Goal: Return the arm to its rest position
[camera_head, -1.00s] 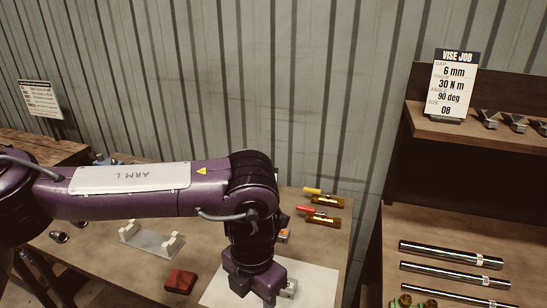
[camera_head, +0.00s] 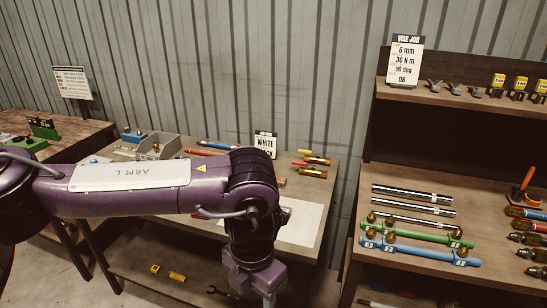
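My purple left arm, marked ARM L (camera_head: 130,176), stretches across the picture from the left at about mid height. It bends down at a dark joint, and its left gripper (camera_head: 264,292) points downward near the bottom edge, in front of the workbench (camera_head: 310,195). Its fingertips are too unclear to tell whether they are open or shut, and I see nothing held in them. The arm hides part of the bench top. My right gripper is not in view.
A white sheet (camera_head: 305,222) lies on the bench behind the wrist. A shelf unit (camera_head: 345,250) stands at the right with steel rods (camera_head: 410,200), a green tool (camera_head: 420,233) and a blue tool (camera_head: 425,250). A VISE JOB card (camera_head: 405,62) stands on its upper shelf.

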